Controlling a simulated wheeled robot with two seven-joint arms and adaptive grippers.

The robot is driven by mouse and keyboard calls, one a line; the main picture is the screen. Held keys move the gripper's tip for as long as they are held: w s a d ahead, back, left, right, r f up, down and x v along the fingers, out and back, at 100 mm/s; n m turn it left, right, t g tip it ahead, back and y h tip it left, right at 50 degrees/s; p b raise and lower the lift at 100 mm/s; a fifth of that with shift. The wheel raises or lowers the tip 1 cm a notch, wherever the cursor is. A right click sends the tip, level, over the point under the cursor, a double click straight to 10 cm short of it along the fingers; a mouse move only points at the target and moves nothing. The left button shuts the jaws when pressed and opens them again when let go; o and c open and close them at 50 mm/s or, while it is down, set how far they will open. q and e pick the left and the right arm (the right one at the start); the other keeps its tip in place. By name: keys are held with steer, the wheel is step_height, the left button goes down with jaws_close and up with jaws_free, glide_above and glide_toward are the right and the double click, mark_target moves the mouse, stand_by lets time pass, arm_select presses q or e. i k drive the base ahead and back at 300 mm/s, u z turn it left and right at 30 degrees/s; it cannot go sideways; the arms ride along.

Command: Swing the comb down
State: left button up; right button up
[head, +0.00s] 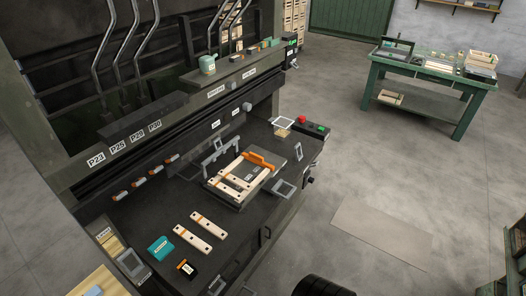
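A grey bar with legs (221,148) stands raised behind the left side of the jig. It looks like the comb, but its teeth are too small to make out. It appears upright, not lying over the slats. Neither of my grippers shows in the head view, and nothing is seen touching the bar or the jig.
Two loose slats (200,230), a teal box (160,248) and a small black-and-orange item (187,268) lie at the bench's near left. Grey frames (284,188) stand around the jig. A control box with a red button (302,120) is at the far right. A green table (428,84) stands beyond open floor.

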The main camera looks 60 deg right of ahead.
mark_target(221, 153)
steer(key=k, duration=0.2)
steer(key=z, duration=1.15)
steer(key=i, duration=0.75)
steer(key=z, duration=0.5)
